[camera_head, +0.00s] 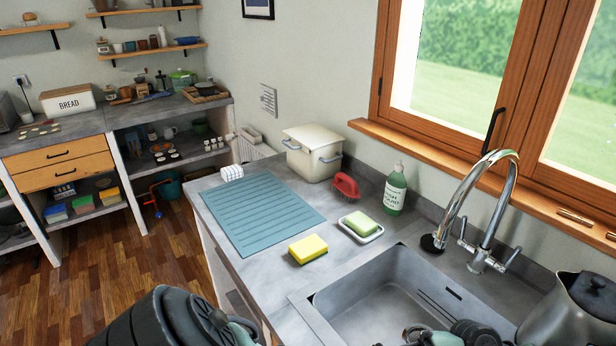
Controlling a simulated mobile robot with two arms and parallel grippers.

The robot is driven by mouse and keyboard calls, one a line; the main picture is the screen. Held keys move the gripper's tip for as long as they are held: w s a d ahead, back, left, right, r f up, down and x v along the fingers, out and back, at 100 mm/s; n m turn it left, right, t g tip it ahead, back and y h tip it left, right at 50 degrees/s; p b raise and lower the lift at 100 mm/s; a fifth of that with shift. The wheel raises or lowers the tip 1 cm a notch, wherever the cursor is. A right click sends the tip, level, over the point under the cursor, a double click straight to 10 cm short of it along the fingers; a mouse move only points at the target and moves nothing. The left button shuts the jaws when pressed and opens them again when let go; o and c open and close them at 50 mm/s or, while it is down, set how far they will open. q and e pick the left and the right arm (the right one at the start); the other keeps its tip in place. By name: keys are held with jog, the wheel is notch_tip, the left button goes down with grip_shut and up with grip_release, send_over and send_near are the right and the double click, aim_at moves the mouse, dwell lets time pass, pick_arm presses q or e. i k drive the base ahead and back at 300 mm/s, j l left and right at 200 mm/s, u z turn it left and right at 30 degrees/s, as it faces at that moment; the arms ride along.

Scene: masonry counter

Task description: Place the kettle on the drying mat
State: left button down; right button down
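The kettle (572,316) is dark grey metal with a black lid and handle. It stands at the lower right, beside the sink, and is partly cut off by the frame. The drying mat (262,214) is a flat blue-grey ribbed rectangle lying bare on the counter, left of the sink. Black and grey-green parts of my arms show along the bottom edge. No gripper fingertips can be made out, so both grippers are out of view.
Around the sink (362,299) stand a yellow sponge (308,249), a soap dish (361,228) with green soap, a green bottle (394,192), a red brush (345,185) and a cream bin (312,153). A tall faucet (512,200) arches between sink and window.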

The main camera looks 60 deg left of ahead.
aim_at(267, 207)
jog(key=k+u, duration=0.1)
jog(key=k, duration=0.55)
jog(key=k+j, duration=0.1)
jog(key=k, duration=0.5)
jog(key=u, duration=1.05)
jog(key=i+u, duration=0.35)
jog(key=i, duration=1.35)
jog(key=j, duration=0.1)
